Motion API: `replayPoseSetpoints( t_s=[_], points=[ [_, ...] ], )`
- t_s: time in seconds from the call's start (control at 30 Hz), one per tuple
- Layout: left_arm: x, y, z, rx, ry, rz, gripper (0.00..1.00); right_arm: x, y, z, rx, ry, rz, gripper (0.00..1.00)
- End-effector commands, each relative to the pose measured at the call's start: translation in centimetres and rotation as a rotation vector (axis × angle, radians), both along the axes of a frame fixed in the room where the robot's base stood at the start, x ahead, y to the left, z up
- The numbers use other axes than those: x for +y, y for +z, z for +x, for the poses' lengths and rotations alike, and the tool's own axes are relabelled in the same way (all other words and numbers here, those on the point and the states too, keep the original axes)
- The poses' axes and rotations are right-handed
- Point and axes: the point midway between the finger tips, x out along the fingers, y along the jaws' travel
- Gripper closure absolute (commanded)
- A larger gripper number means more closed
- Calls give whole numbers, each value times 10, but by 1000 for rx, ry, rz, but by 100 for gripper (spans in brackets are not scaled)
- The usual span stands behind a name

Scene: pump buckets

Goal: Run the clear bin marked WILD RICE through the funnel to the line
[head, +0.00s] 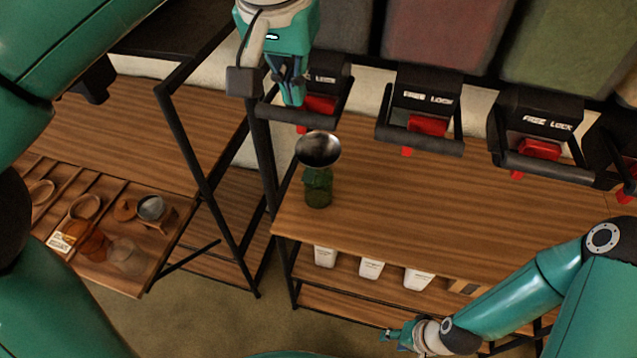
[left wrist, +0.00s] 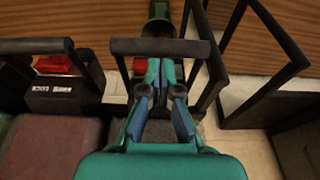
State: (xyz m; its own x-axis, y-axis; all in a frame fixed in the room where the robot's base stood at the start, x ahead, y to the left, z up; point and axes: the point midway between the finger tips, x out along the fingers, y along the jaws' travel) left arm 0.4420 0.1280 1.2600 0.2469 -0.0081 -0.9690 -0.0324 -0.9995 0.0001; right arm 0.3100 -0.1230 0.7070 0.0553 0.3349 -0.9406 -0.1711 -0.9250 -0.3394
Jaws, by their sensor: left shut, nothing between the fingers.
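My left gripper (head: 293,98) is shut and empty at the leftmost dispenser (head: 330,85), in front of its red part (head: 319,104). In the left wrist view its closed fingertips (left wrist: 160,65) are close to the dispenser's black bar (left wrist: 160,47); I cannot tell whether they touch. A metal funnel (head: 318,148) sits on a dark green glass bottle (head: 318,188) on the wooden counter below this dispenser. The bin above (head: 350,20) looks dark; no WILD RICE label is readable. No line on the bottle can be made out. My right gripper (head: 390,336) is low at the front; its fingers are unclear.
Reddish (head: 435,30) and green (head: 560,45) bins with FREE LOCK dispensers stand to the right. White tubs (head: 371,268) sit on the shelf below. A wooden tray (head: 150,265) with jars and bowls is at left. The counter right of the bottle is clear.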

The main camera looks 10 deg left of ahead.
Motion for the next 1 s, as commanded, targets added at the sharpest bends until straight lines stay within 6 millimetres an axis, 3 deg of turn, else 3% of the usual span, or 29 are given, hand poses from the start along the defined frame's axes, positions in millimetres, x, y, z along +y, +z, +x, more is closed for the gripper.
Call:
replayPoseSetpoints(
  t_s=[1.0],
  points=[
    [0,-11,0,0,-2,0,100,0,-6,0,0,0,0,60]
  ],
)
